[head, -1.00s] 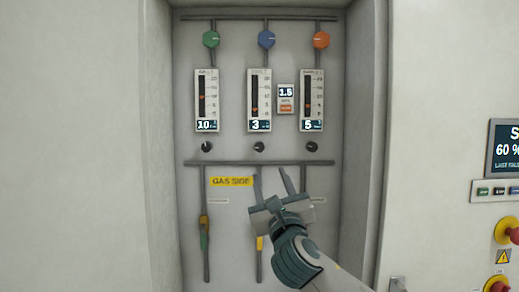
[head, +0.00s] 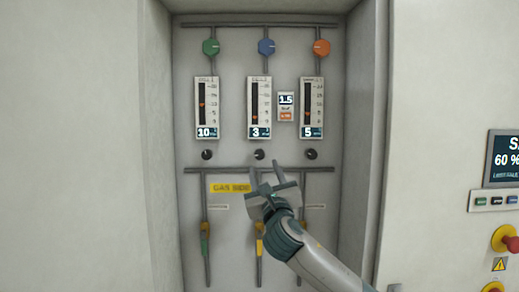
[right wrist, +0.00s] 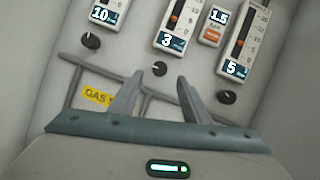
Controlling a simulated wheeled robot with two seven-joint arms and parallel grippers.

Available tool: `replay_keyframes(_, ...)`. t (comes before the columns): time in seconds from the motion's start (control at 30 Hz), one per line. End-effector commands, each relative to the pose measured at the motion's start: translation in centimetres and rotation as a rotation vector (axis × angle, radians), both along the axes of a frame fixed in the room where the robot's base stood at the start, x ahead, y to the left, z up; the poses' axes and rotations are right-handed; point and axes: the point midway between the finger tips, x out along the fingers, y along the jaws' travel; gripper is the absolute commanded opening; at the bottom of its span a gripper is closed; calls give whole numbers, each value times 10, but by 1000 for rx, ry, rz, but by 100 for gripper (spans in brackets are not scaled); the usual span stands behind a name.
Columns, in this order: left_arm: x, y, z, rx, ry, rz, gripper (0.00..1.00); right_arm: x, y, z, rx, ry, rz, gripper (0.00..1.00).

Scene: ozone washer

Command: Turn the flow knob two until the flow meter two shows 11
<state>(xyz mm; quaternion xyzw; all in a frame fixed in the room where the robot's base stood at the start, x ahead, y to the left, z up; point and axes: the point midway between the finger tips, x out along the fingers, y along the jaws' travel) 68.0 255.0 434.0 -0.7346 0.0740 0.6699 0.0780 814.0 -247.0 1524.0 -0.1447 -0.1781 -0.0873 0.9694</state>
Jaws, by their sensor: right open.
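Flow meter two (head: 259,108) is the middle of three white gauges on the recessed panel and reads 3. Flow knob two (head: 259,155) is the small dark knob below it; it also shows in the right wrist view (right wrist: 160,68). My right gripper (head: 265,173) is open and empty, with its fingers pointing up at the panel just below this knob. In the right wrist view the knob is ahead of the fingertips (right wrist: 160,80), between them, with a gap, and not held. My left gripper is in no frame.
The left meter (head: 207,108) reads 10 and the right meter (head: 311,108) reads 5, with dark knobs (head: 207,155) and (head: 311,154) below. A horizontal pipe (head: 220,170) crosses under the knobs. Recess walls stand on both sides. Red buttons (head: 505,239) are at the far right.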

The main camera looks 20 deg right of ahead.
Motion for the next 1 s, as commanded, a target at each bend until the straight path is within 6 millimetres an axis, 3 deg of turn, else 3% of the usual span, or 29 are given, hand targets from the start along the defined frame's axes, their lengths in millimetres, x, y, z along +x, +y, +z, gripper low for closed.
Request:
replay_keyframes(0.3, 0, 0, 29, 0, -1, 0, 59, 50, -6, 23, 2, 1, -1, 43)
replay_keyframes(0.5, 0, 0, 39, 0, -1, 0, 59, 71, -9, 31, 0, 1, 0, 43)
replay_keyframes(1.0, 0, 0, 42, 0, 0, 0, 59, 82, -10, 33, 0, 0, 0, 43)
